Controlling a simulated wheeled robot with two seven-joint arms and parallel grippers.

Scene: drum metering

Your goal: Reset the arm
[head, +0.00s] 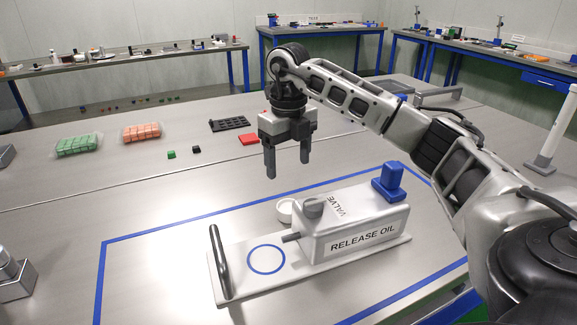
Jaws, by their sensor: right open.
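My right gripper (288,168) hangs open and empty, fingers pointing down, above the table behind the drum unit. The grey drum box (350,228) carries the labels "RELEASE OIL" and "VALVE". It has a grey knob (313,207) on top, a short spout at its left end and a blue cap (389,182) at its right end. It stands on a pale base plate (225,283) with a blue ring (266,259) and a dark upright handle (219,262). A small white round cup or lid (286,211) sits behind the box, partly hidden. My left gripper does not show.
Blue tape (165,232) frames the unit. Behind are green blocks (77,145), orange blocks (141,132), a black rack (229,124), a red block (248,139) and small cubes. A metal fixture (14,278) stands at the left edge. The table's left middle is clear.

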